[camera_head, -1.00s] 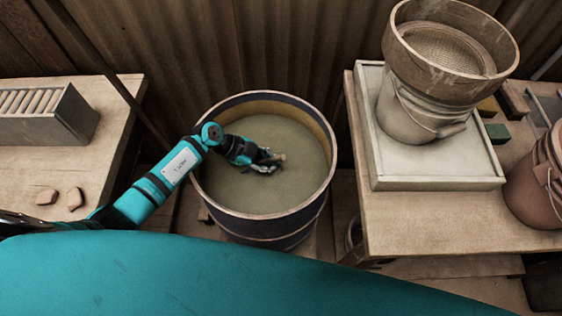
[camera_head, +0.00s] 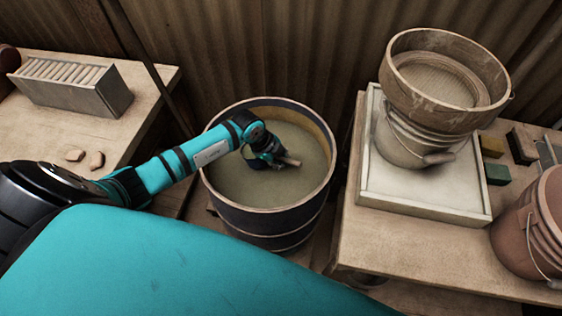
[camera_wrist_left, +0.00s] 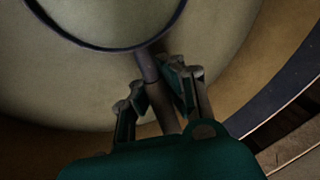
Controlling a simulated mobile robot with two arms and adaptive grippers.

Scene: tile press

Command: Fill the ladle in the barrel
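The barrel (camera_head: 265,220) stands on the floor between two tables, dark-sided, with a pale rim and murky grey-green liquid (camera_head: 240,180) inside. My left arm reaches over its left rim. My left gripper (camera_head: 278,159) is down inside the barrel near the liquid. In the left wrist view the gripper (camera_wrist_left: 155,92) has its fingers on either side of the ladle's brownish handle (camera_wrist_left: 148,68), closed on it. The ladle's dark round rim (camera_wrist_left: 120,48) curves ahead of the fingers. Inside the rim shows the same murky colour as outside.
The right table (camera_head: 375,240) holds a pale tray (camera_head: 420,208) with a bucket (camera_head: 400,150) and a round sieve (camera_head: 440,110) on top. A reddish bucket (camera_head: 530,235) stands at the right edge. The left table (camera_head: 135,125) holds a grey rack (camera_head: 75,85) and small shards (camera_head: 90,158).

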